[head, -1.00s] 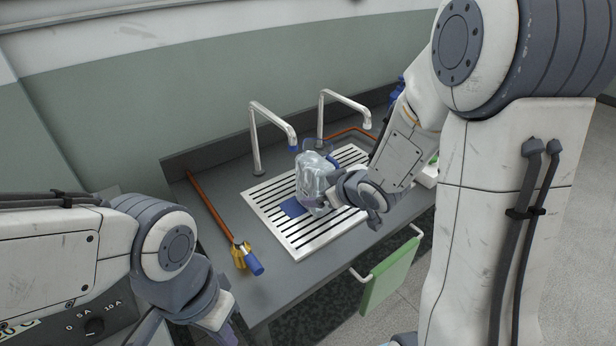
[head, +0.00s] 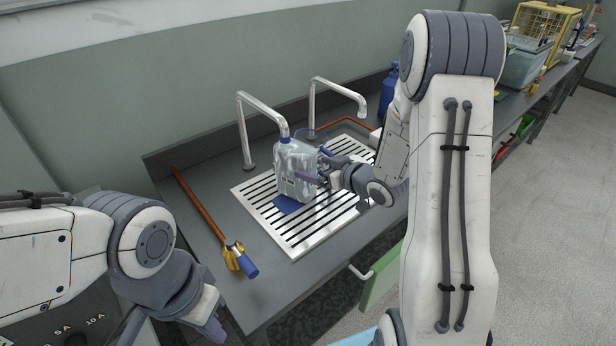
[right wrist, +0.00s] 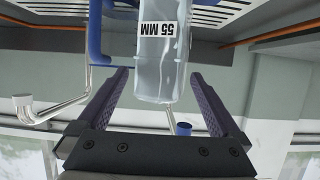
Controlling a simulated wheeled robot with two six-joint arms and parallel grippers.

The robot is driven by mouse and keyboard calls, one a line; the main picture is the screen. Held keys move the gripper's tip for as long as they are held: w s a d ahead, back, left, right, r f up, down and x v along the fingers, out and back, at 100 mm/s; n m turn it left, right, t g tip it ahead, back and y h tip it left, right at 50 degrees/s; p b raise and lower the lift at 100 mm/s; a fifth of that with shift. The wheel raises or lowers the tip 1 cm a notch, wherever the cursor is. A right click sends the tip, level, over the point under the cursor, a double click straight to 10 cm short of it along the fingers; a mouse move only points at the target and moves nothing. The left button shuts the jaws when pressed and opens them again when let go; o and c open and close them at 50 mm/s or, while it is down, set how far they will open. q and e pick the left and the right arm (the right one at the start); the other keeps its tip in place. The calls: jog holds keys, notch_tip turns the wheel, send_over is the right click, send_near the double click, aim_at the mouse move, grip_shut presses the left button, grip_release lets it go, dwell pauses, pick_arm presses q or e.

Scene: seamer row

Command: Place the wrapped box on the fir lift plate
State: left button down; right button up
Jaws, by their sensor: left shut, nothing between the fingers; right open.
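The wrapped box (head: 295,172), a clear-plastic-wrapped grey block, stands upright on the slatted grate in the head view. A flat blue square (head: 287,205) shows at its foot; I cannot tell whether this is the fir lift plate. The right wrist view shows the box (right wrist: 162,65) with an upside-down "55 MM" label. My right gripper (right wrist: 160,78) is open, with its fingers on either side of the box and gaps showing beside it. My left gripper (head: 212,328) is shut and empty at the bench's near left. The box's underside is hidden.
Two bent taps (head: 243,130) rise behind the slatted grate (head: 325,228). An orange-brown rod with a yellow and blue end (head: 235,258) lies at left. A blue bottle (head: 388,93) stands behind my right arm. A green panel (head: 380,284) hangs at the front edge.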

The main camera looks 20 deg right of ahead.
aim_at(312, 165)
jog(key=x, duration=0.3)
jog(key=shift+w+a+f, duration=0.1)
jog(key=shift+w+a, duration=0.05)
jog(key=shift+w, duration=0.05)
jog(key=shift+c, duration=0.3)
jog(key=c, duration=1.4)
grip_shut()
jog(key=shift+r, duration=0.2)
